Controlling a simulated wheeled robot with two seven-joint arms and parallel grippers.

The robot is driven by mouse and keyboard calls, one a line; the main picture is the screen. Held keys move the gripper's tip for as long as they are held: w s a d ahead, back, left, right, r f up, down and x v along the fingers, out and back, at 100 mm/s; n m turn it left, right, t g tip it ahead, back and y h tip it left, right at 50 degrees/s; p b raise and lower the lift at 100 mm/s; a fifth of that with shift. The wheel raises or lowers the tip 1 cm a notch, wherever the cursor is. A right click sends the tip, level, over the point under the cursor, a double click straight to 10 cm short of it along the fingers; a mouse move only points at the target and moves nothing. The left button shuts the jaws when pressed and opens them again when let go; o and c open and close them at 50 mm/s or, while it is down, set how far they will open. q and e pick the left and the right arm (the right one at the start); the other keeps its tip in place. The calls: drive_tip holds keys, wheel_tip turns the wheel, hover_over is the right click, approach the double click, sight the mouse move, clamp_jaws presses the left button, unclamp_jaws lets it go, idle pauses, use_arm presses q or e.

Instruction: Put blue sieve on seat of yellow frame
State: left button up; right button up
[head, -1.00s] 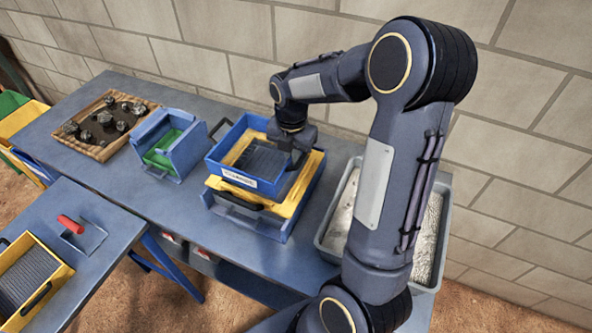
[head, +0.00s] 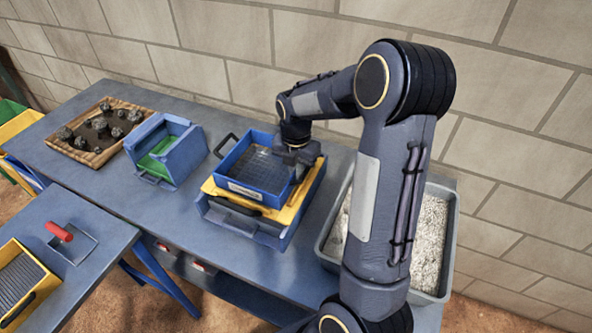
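The blue sieve (head: 232,186) is a square blue tray with a dark mesh and a pale label on its front wall. It sits level on or just above the yellow frame (head: 290,213); I cannot tell whether it is fully seated. The yellow frame rests on a blue box with handles. My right gripper (head: 291,165) is at the sieve's right rear wall, pointing down. Its fingertips are hidden, so I cannot see whether it grips the wall. My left gripper is out of view.
A grey tub of pale grit (head: 327,254) stands right of the frame. A blue and green box (head: 185,165) and a wooden tray of rocks (head: 62,149) stand left. A red-handled scoop (head: 72,245) and a yellow sieve (head: 50,284) lie on the nearer table.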

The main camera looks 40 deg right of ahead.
drive_tip(key=o, duration=0.4)
drive_tip(key=shift+o, duration=0.2)
drive_tip(key=shift+r, duration=0.1)
drive_tip(key=s+a+r+m+t+p, duration=0.1)
drive_tip(key=s+r+m+p, duration=0.15)
drive_tip(key=r, duration=0.35)
drive_tip(key=s+a+r+m+y+p, duration=0.1)
drive_tip(key=a+r+m+p, duration=0.1)
drive_tip(key=r+p, duration=0.25)
drive_tip(key=s+a+r+m+t+p, duration=0.1)
drive_tip(key=r+m+p, duration=0.1)
drive_tip(key=r, duration=0.5)
drive_tip(key=s+a+r+m+t+y, duration=0.1)
drive_tip(key=s+a+m, duration=0.5)
drive_tip(key=s+m, duration=0.2)
drive_tip(key=s+a+r+m+t+y, duration=0.1)
drive_tip(key=s+a+m+t, duration=0.1)
drive_tip(key=s+a+m, duration=0.4)
drive_tip(key=s+m, duration=0.1)
drive_tip(key=m, duration=0.3)
drive_tip(key=shift+s+r+m+t+y, duration=0.3)
drive_tip(key=shift+s+r+m+y, duration=0.05)
drive_tip(key=shift+y, duration=0.05)
